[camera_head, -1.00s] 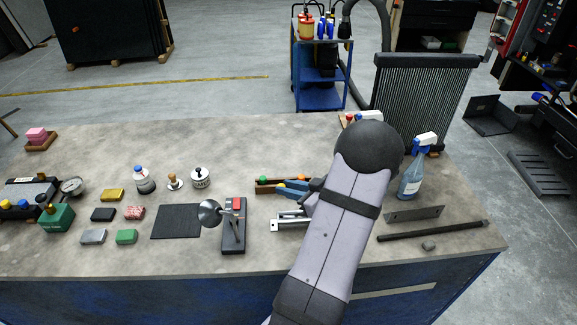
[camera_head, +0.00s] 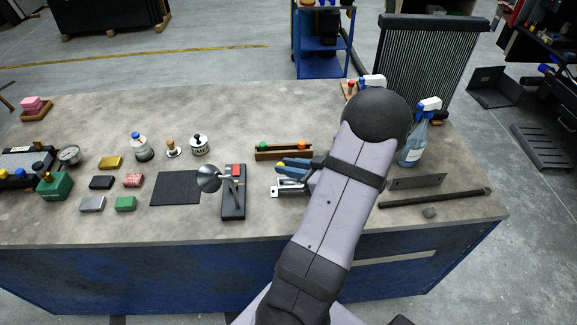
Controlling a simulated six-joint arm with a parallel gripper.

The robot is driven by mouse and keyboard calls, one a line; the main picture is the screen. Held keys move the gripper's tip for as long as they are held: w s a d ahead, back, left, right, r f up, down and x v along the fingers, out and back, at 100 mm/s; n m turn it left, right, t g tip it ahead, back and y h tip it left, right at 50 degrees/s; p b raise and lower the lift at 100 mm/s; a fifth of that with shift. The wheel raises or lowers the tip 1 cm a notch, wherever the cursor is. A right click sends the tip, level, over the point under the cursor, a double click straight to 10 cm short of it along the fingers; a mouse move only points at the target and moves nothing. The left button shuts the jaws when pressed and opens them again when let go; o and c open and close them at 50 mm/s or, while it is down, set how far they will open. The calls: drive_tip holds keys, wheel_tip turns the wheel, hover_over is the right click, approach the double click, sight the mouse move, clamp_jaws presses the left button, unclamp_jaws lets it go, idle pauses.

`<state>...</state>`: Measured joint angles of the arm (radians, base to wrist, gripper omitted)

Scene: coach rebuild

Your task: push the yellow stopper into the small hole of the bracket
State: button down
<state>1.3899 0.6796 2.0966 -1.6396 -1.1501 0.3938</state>
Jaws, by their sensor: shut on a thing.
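My gripper (camera_head: 282,170), with blue fingers, points left over the bench, in front of the wooden rack (camera_head: 272,155). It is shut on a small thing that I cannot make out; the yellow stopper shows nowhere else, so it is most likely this. The silver metal bracket (camera_head: 275,192) lies on the bench just below my gripper in the picture. My gripper and forearm cover its right part, and its small hole cannot be made out. Whether the held thing touches the bracket cannot be told.
The rack holds a green stopper (camera_head: 263,146) and an orange one (camera_head: 301,146).

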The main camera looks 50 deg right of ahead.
wheel_tip(320, 180, down, 3)
drive_tip(key=shift+r+b, duration=0.2)
drive_tip(key=shift+b, duration=0.8)
drive_tip(key=shift+f, duration=0.5)
drive_tip(key=shift+f, duration=0.8)
idle(2.1)
drive_tip(key=c, duration=1)
unclamp_jaws()
drive_tip(key=shift+c, duration=0.2)
drive_tip(key=shift+r+p, duration=0.15)
drive_tip(key=shift+p, duration=0.15)
wheel_tip(320, 180, up, 6)
drive_tip(key=p, duration=0.6)
drive_tip(key=shift+c, duration=0.7)
